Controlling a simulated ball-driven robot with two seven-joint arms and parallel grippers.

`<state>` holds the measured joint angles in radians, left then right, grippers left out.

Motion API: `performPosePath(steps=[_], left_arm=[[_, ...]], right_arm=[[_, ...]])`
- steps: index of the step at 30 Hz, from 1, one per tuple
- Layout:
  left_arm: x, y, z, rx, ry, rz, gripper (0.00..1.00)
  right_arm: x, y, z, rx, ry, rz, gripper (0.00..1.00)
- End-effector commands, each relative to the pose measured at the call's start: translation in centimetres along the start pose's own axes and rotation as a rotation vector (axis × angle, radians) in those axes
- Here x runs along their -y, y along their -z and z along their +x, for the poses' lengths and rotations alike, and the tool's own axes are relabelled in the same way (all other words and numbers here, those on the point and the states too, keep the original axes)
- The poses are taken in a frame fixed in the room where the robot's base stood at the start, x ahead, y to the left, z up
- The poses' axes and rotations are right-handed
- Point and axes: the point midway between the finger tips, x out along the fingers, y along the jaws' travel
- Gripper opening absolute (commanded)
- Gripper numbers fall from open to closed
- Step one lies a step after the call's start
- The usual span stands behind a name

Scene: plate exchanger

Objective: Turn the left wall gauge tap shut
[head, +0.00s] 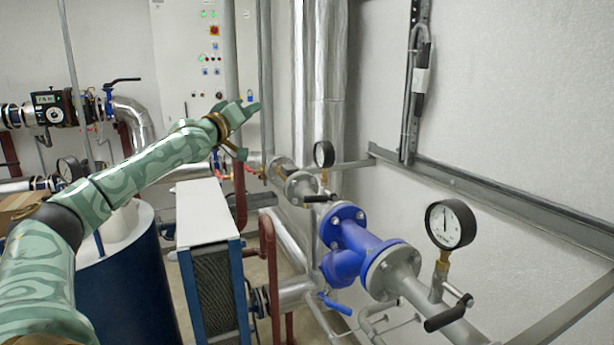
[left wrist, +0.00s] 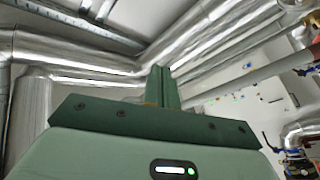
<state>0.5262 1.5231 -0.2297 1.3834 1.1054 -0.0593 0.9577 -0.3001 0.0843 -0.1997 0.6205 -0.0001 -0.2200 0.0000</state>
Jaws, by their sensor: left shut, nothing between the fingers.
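The left wall gauge (head: 323,154) is the smaller, farther of two round dials on the pipe along the right wall. Its tap has a small dark lever (head: 316,198) below the dial, lying roughly sideways along the pipe. My left gripper (head: 250,109) is up and to the left of this gauge, in the air, apart from the tap. In the left wrist view its fingers (left wrist: 160,86) are together with nothing between them, pointing towards silvery lagged pipes. The tap does not show clearly there. My right gripper is not in view.
A nearer gauge (head: 450,223) with its own black lever (head: 449,313) stands at the right. A blue valve body (head: 347,245) sits between the gauges. Vertical lagged pipes (head: 318,75) rise behind the left gauge. A plate exchanger (head: 209,240) stands below my left arm.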

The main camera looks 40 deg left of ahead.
Motion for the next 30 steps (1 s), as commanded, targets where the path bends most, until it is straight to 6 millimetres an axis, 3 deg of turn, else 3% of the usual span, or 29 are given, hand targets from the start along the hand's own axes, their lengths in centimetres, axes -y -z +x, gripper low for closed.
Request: performPosePath(steps=[3, 5, 10, 13, 16, 23, 30], left_arm=[[1.9, -3.5, -0.4, 0.214, 0.113, 0.032, 0.00], [1.8, -5.8, -1.0, 0.347, 0.107, 0.066, 0.00], [-1.5, -11.0, -4.0, 0.662, -0.138, 0.235, 0.00], [-3.2, -12.6, -5.7, 0.747, -0.315, 0.383, 0.00], [-3.4, -13.2, -6.4, 0.772, -0.398, 0.522, 0.00], [-3.8, -14.1, -5.2, 0.761, -0.424, 0.578, 0.00], [-4.7, -17.7, -1.9, 0.761, -0.423, 0.576, 0.00]], right_arm=[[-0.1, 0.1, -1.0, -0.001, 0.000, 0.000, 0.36], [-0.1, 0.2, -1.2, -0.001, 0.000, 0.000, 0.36], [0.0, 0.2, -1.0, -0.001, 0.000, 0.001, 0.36], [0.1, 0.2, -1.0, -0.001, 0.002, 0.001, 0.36], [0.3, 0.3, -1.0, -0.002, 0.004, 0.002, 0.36], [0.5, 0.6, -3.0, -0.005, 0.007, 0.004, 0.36], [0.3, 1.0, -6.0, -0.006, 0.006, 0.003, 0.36]])
